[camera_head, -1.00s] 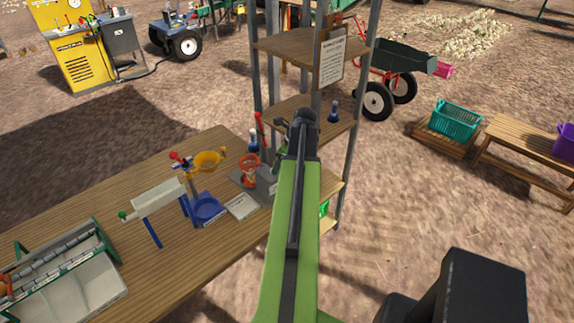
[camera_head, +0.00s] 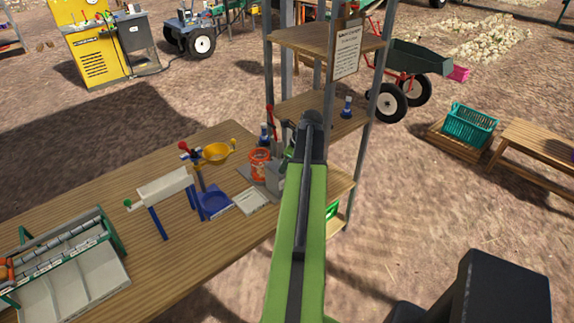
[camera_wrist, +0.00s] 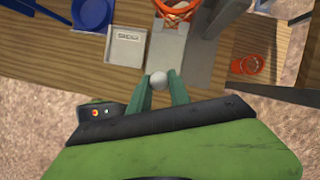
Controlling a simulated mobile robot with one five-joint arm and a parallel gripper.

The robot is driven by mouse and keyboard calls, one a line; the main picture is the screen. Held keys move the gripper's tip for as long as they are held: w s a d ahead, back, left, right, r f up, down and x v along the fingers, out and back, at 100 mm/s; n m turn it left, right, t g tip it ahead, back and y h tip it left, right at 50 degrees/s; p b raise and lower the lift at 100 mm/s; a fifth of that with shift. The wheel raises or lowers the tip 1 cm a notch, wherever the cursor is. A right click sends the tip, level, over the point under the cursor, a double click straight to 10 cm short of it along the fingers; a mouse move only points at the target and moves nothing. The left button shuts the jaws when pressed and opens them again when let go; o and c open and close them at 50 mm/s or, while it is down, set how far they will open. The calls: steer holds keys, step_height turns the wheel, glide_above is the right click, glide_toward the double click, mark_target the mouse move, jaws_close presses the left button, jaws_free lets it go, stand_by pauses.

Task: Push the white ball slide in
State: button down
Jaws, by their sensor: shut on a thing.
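In the head view, my arm hides the ball and most of the gripper. The orange basket (camera_head: 258,163) shows there just left of my arm, above grey metal parts at the table's right end.
A white labelled tray (camera_wrist: 127,46) lies left of the slide, with a blue tray (camera_wrist: 92,14) beyond. A grey block (camera_wrist: 212,50) and an orange piece (camera_wrist: 247,65) are to the right. A wooden shelf rack (camera_head: 312,40) stands behind my arm.

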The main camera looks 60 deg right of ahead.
mark_target(273, 164)
steer(key=shift+w+d, duration=0.25)
steer(key=shift+w, duration=0.55)
steer(key=shift+w+d, duration=0.3)
steer(key=shift+w, duration=0.55)
steer(key=shift+w+d, duration=0.25)
steer(key=shift+w, duration=0.55)
steer(key=c, duration=1.1)
jaws_free()
steer(key=shift+r, duration=0.1)
step_height(273, 164, up, 6)
steer(key=p, duration=0.6)
steer(key=shift+w, duration=0.1)
